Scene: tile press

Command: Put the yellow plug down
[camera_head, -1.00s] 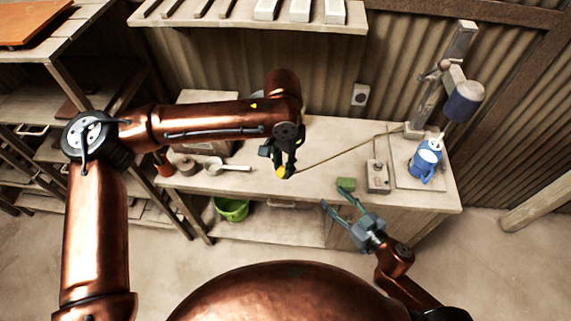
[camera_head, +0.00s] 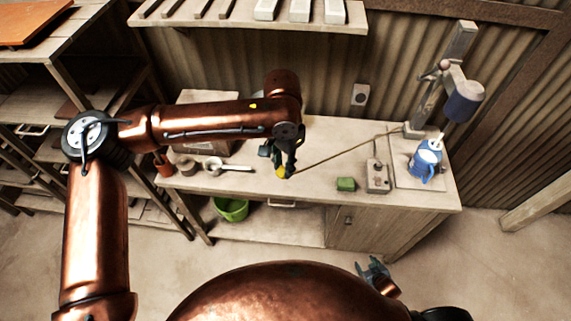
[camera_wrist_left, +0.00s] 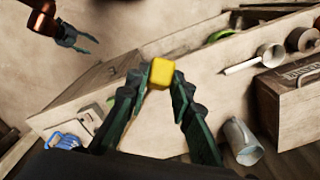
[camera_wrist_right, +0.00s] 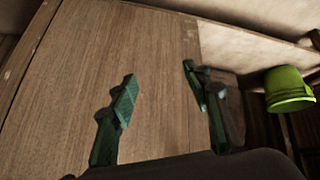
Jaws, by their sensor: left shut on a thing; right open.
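The yellow plug (camera_head: 282,172) is between the fingertips of my left gripper (camera_head: 286,163), over the front part of the bench top. My left gripper is shut on it, and the plug also shows at the fingertips in the left wrist view (camera_wrist_left: 161,72). I cannot tell if the plug touches the bench. A tan cord (camera_head: 345,150) runs from the plug to the press at the right. My right gripper (camera_head: 372,268) is low in front of the bench, open and empty; its spread fingers (camera_wrist_right: 160,100) face wooden boards in the right wrist view.
The bench top (camera_head: 318,190) is clear right of the plug up to a green block (camera_head: 346,184) and a switch box (camera_head: 377,176). A white scoop (camera_head: 225,168) lies left. A green bucket (camera_head: 231,209) sits below.

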